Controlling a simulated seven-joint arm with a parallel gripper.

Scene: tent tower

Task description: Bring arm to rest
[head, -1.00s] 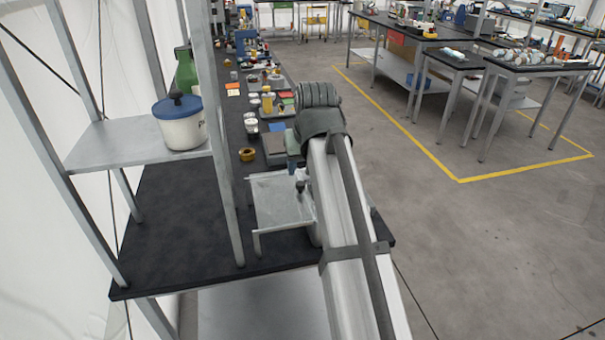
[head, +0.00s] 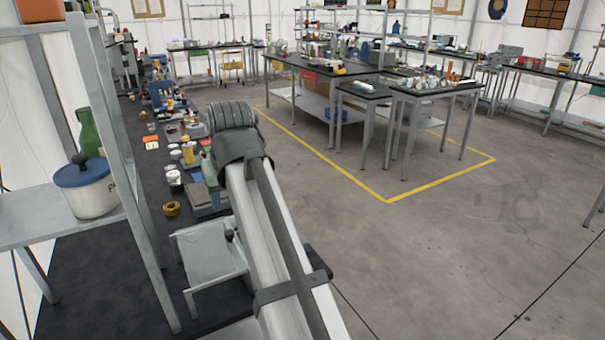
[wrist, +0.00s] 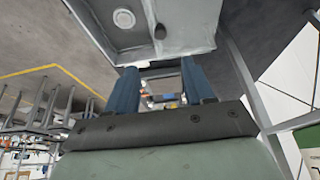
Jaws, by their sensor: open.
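My gripper (wrist: 160,88) shows in the wrist view with its two blue fingers apart and nothing seen held between them. In the head view my arm reaches forward along the right edge of the dark bench (head: 75,265). The gripper itself is mostly hidden there behind the arm's far end. A small grey metal stand (head: 210,250) is on the bench, just left of the arm. A grey metal surface with a pale round fitting fills the top of the wrist view, close beyond the fingers; I cannot tell what it is.
A shelf (head: 25,215) holds a white pot with a blue lid (head: 88,188) and a green bottle (head: 90,130). Open floor (head: 450,260) lies right, with tables inside a yellow line.

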